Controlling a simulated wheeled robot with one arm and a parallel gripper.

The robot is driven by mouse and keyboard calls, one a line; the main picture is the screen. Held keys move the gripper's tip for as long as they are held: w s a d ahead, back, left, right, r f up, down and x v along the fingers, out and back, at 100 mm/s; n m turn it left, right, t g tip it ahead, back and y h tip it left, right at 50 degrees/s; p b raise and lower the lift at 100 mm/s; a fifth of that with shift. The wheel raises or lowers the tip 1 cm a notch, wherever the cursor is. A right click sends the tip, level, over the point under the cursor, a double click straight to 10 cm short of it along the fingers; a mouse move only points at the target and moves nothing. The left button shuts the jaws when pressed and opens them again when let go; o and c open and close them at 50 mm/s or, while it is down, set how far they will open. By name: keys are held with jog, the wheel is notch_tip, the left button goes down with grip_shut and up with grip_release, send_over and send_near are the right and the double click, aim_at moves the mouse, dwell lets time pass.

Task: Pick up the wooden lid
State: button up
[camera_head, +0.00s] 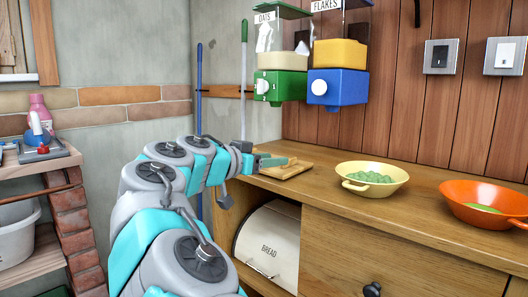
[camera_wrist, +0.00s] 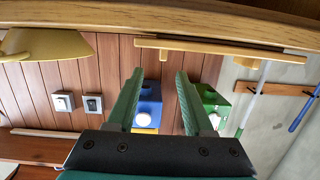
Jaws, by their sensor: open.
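The wooden lid (camera_head: 292,170) looks like a thin, flat, light-brown piece lying on the counter at its far left end, below the dispensers. My gripper (camera_head: 274,161) is at the lid's left side and partly covers it, close to its height. In the wrist view, which is upside down, the lid (camera_wrist: 235,50) shows edge-on along the counter edge. There my gripper (camera_wrist: 158,75) has its two green fingers apart with nothing between them, pointing toward the lid. I cannot tell whether they touch it.
A cream bowl of green pieces (camera_head: 372,181) stands right of the lid, with an orange bowl (camera_head: 484,204) farther right. Green (camera_head: 280,86) and blue (camera_head: 338,87) dispensers hang above. A bread bin (camera_head: 270,240) sits in the open shelf below.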

jog(key=shift+w+a+f, duration=0.15)
jog(key=shift+w+a, duration=0.15)
jog(key=shift+a, duration=0.05)
jog(key=shift+w+f+h, duration=0.15)
jog(key=shift+w+h, duration=0.1)
jog(key=shift+h, duration=0.05)
jog(key=x, duration=0.2)
jog(key=p+x, duration=0.1)
jog(key=x, duration=0.4)
jog(key=shift+d+f, duration=0.35)
jog(key=shift+d, duration=0.05)
jog(key=shift+s, duration=0.1)
jog(key=shift+c, duration=0.2)
grip_shut()
